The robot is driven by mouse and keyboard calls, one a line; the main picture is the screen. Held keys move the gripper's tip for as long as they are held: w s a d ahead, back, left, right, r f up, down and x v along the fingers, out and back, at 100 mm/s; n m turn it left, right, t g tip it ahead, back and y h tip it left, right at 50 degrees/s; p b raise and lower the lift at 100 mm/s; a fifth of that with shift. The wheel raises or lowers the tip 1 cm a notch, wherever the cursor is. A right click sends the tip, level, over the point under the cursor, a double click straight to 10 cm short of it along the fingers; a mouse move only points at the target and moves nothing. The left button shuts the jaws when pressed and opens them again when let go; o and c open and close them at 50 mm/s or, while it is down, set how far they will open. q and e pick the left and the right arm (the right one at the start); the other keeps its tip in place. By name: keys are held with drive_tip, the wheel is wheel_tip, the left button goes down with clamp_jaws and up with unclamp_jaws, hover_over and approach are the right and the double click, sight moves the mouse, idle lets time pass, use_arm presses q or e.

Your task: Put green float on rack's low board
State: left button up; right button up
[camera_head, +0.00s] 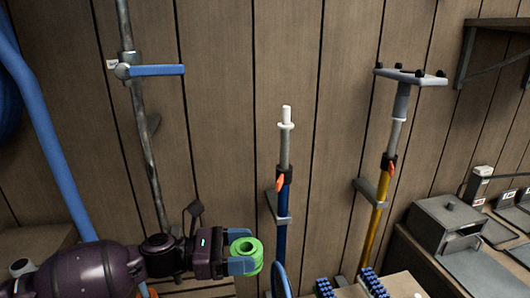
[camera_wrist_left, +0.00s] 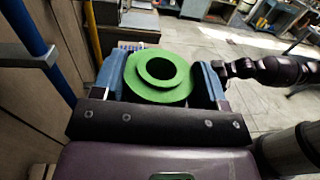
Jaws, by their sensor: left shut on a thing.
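The green float (camera_head: 246,254) is a thick ring with a hole in its middle. My left gripper (camera_head: 243,262) is shut on it near the bottom of the head view, in front of the plank wall. In the left wrist view the float (camera_wrist_left: 158,76) sits between the two blue fingers of my left gripper (camera_wrist_left: 160,85), clear of any surface that I can see. I cannot tell which surface is the rack's low board; a wooden ledge (camera_head: 200,287) shows partly below my left arm. My right gripper does not show clearly in either view.
A blue pole (camera_head: 283,215) and a yellow pole (camera_head: 378,215) stand upright in wall holders right of the float. Blue brushes (camera_head: 372,283) lie at the bottom. A grey metal box (camera_head: 440,225) stands on the right bench. A blue hose (camera_head: 50,130) hangs at left.

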use_arm(q)
drive_tip(key=w+a+r+n+t+y, duration=0.1)
drive_tip(key=w+r+n+t+y, duration=0.2)
drive_tip(key=w+n+t, duration=0.4)
drive_tip(key=s+a+n+t+y, duration=0.2)
drive_tip(key=a+n+t+y, duration=0.3)
drive_tip(key=a+t+y, duration=0.3)
drive_tip(key=s+a+f+n+y, duration=0.4)
drive_tip(key=s+a+f+y, duration=0.2)
drive_tip(key=s+f, duration=0.1)
drive_tip(key=shift+s+a+f+y, duration=0.15)
drive_tip(key=shift+s+f+y, duration=0.25)
drive_tip(key=shift+f, duration=0.35)
drive_tip(key=shift+w, duration=0.1)
